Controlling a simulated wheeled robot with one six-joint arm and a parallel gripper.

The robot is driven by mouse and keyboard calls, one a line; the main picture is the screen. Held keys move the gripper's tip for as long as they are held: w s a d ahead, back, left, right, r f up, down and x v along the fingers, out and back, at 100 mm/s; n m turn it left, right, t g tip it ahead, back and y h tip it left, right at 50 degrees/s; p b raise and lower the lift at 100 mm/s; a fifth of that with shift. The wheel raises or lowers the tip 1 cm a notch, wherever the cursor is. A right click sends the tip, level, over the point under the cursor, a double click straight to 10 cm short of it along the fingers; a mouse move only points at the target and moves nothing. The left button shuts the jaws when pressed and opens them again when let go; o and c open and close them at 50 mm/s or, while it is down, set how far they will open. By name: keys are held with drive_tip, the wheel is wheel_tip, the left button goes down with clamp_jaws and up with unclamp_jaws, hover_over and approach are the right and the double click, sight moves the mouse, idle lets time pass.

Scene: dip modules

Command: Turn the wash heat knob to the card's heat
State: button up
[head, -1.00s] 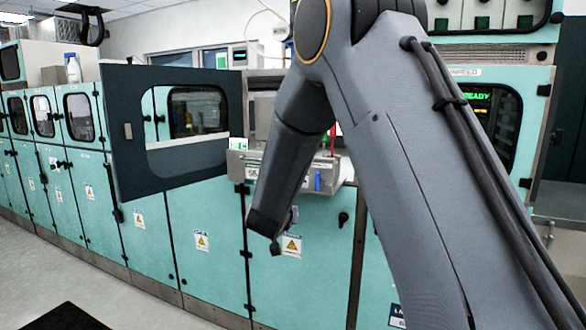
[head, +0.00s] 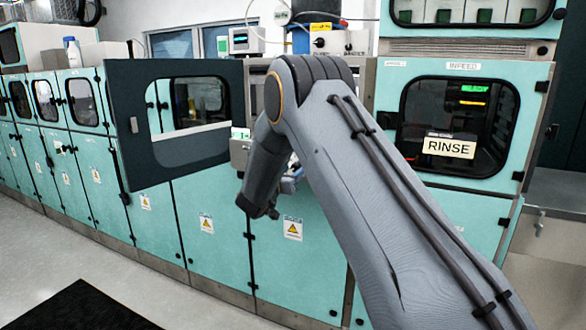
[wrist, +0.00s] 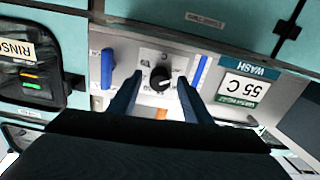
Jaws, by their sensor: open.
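The wash heat knob (wrist: 159,77) is a black round knob on a pale plate in the wrist view. Small dial marks around it are too small to read. My gripper (wrist: 160,84) is open, with one dark finger on each side of the knob in this view; I cannot tell whether they touch it. The card (wrist: 240,88) reads "55 C" under a teal "WASH" strip and appears upside down, right of the knob. In the head view, my arm hides the knob and the fingers.
Blue upright pieces (wrist: 107,68) and (wrist: 199,70) flank the knob plate. A dark-framed door (head: 218,150) stands open left of my arm. A "RINSE" sign (head: 449,147) hangs at the right window.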

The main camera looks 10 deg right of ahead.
drive_tip(key=shift+w+d, duration=0.25)
drive_tip(key=shift+w, duration=0.05)
drive_tip(key=c, duration=1.1)
